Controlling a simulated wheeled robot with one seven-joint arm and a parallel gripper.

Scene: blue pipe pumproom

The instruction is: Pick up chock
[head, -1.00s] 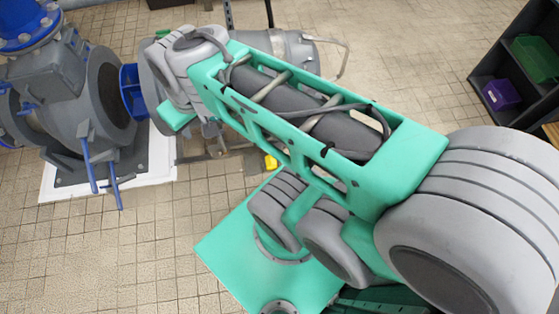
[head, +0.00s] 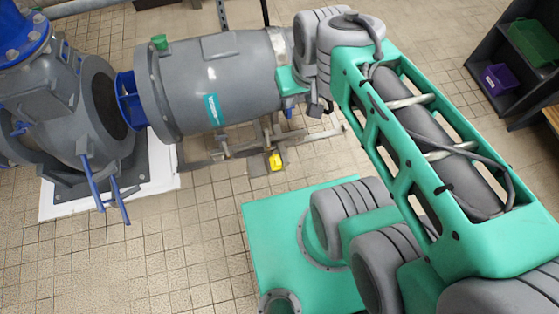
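A small yellow block (head: 275,161), which looks like the chock, lies low by the metal frame under the grey motor. My gripper (head: 318,108) shows only as a small dark part under my wrist, to the upper right of the yellow block and apart from it in the picture. My wrist hides most of it, and its fingers cannot be made out.
The big grey motor (head: 225,85) and the blue-grey pump (head: 65,110) fill the upper left, with blue levers sticking out. A metal frame (head: 225,150) runs under the motor. A dark shelf (head: 490,105) with green and purple bins stands at the right. Tiled floor is open at lower left.

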